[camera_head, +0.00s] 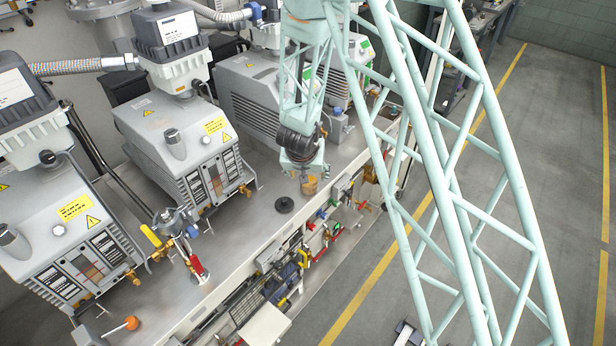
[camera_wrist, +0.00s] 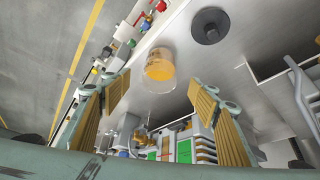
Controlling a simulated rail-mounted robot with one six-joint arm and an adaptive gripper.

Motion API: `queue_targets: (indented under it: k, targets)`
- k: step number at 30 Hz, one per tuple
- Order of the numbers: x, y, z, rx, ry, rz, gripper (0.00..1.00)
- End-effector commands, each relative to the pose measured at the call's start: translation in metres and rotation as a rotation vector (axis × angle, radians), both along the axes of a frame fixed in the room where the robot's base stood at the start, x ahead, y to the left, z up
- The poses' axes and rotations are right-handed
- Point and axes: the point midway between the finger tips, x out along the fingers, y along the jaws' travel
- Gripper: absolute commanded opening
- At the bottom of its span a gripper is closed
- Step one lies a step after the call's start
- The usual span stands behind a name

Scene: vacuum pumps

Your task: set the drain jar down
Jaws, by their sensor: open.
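The drain jar (camera_wrist: 160,66) is a small clear jar with amber contents. In the wrist view it stands on the steel bench top, ahead of and between my fingertips, with gaps on both sides. My gripper (camera_wrist: 160,84) is open, its ribbed tan finger pads wide apart and touching nothing visible. In the head view the jar (camera_head: 310,186) shows as a small amber shape just below my gripper (camera_head: 304,170), which partly covers it. A black round disc (camera_head: 284,204) lies flat on the bench left of the jar; it also shows in the wrist view (camera_wrist: 210,25).
Grey vacuum pumps (camera_head: 180,140) stand along the bench (camera_head: 245,225), left of and behind the jar. A valve assembly with a red handle (camera_head: 196,268) stands front left. Valves and pipes (camera_head: 320,232) line the bench's front edge. Bare steel surrounds the disc.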

Motion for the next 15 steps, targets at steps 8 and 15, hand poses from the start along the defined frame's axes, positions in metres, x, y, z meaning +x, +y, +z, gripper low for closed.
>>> queue_targets:
  k: [8, 15]
  targets:
    - [-0.009, 0.001, 0.016, 0.0, 0.0, 0.0, 0.55]
    - [-0.011, 0.001, 0.019, 0.001, 0.001, -0.001, 0.55]
